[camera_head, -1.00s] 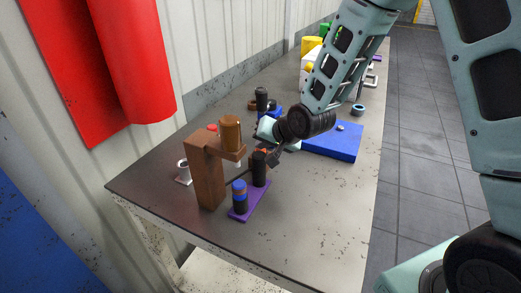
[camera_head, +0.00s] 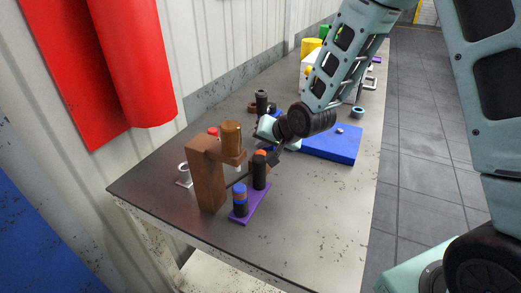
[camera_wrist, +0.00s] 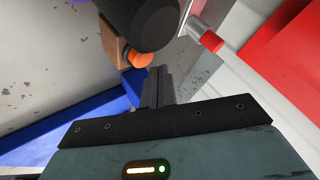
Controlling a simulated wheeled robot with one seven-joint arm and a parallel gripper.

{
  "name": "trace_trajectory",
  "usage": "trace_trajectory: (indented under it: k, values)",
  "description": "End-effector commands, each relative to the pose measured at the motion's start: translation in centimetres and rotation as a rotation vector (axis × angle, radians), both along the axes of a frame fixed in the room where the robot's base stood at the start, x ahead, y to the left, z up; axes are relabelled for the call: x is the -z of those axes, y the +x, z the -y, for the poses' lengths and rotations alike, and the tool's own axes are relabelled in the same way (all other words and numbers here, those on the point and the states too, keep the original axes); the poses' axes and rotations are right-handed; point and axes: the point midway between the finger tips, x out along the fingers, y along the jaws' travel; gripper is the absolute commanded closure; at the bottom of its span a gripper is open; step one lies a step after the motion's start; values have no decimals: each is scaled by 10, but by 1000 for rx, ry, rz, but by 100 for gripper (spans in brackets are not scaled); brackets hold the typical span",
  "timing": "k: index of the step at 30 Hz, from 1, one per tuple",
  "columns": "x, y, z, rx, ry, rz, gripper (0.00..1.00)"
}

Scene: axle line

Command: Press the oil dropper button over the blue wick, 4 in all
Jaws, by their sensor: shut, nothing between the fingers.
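The oil dropper is a brown stand (camera_head: 207,180) with an arm, a brown cylinder (camera_head: 231,138) on top and a pale nozzle (camera_head: 237,168) below. A dark post with a blue band, the blue wick (camera_head: 240,199), stands upright near below the nozzle. A taller black post (camera_head: 259,172) stands behind it. My gripper (camera_head: 273,160) is shut and empty beside the black post. Contact with the button cannot be told.
Both posts stand on a purple plate (camera_head: 256,207). A blue box (camera_head: 335,146) lies right of my gripper. A grey ring piece (camera_head: 184,175) is left of the stand; a red-tipped part (camera_head: 212,131) is behind it. The front right of the table (camera_head: 315,215) is clear.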

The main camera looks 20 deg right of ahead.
Motion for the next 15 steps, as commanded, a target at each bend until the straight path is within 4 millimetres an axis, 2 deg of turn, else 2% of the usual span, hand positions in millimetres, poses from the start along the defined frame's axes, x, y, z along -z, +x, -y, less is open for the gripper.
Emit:
trace_trajectory:
  k: [9, 15]
  values:
    - [-1, 0, 0, 1, 0, 1, 100]
    - [-16, 0, 0, 1, 0, 2, 100]
